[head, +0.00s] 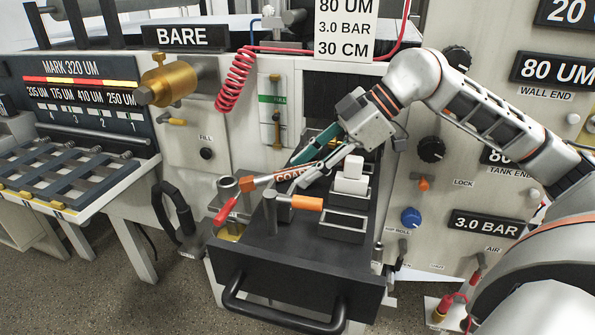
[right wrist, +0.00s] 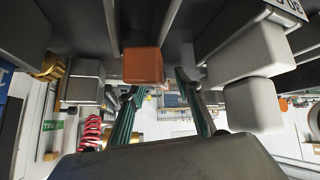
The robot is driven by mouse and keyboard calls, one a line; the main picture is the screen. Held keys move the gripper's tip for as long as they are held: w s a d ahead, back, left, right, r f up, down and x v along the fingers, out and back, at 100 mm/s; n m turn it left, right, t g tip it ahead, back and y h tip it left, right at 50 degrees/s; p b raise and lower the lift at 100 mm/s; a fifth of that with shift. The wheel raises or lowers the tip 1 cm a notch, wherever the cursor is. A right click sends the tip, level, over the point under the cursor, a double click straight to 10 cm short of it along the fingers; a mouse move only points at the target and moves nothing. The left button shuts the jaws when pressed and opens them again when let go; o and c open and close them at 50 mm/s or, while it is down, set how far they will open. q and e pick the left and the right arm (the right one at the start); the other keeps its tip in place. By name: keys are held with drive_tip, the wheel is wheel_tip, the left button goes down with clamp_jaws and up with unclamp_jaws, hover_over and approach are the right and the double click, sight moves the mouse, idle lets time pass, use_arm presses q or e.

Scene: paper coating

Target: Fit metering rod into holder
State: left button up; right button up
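My right gripper (head: 298,172) reaches in from the right over the black drawer in the head view, its fingers pointing down and left. In the right wrist view its two fingers (right wrist: 156,88) stand apart with a gap between them, and I see nothing gripped. A rack (head: 75,185) of crossing bars with yellow ends lies at the left, below labels in UM. I cannot single out the metering rod or its holder. My left gripper is not in view.
The black drawer (head: 285,262) carries white blocks (head: 350,182), a small rectangular tray (head: 342,226) and a post (head: 269,212). A brass cylinder (head: 167,83) and red coiled hose (head: 235,82) stick out behind.

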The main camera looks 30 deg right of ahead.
clamp_jaws()
drive_tip(key=shift+r, duration=0.1)
